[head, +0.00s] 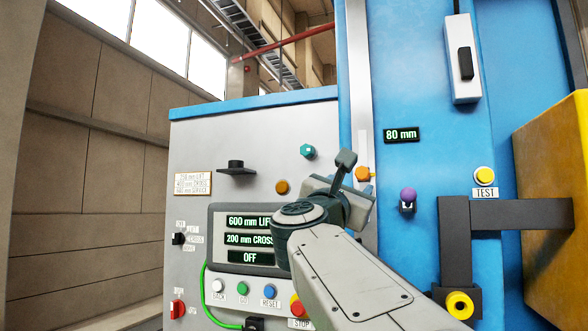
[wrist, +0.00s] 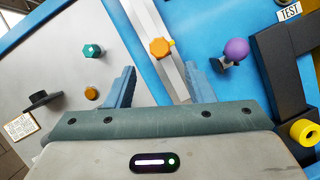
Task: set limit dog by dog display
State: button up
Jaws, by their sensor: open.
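The limit dog shows as an orange knob (head: 364,173) on the pale vertical rail (head: 362,145) of the blue column. The dog display (head: 401,135), just right of the rail, reads 80 mm. My gripper (wrist: 160,86) is open and empty, with one finger on each side of that gap. In the head view my gripper (head: 347,163) is just left of the knob, and my wrist hides the rail's lower part.
A purple knob (head: 408,196) sits right of the rail, close to my right finger in the wrist view. A black bracket (head: 456,245) with a yellow roller (head: 460,305) projects further right. The panel screen (head: 248,240) reads 600 mm LIFT, 200 mm CROSS and OFF, partly covered by my arm.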

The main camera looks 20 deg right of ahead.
aim_at(361, 175)
jog(key=p+x, duration=0.3)
jog(key=x, duration=0.6)
jog(key=shift+w+d+r+p, duration=0.1)
jog(key=shift+w+d+p, duration=0.1)
jog(key=shift+p, duration=0.15)
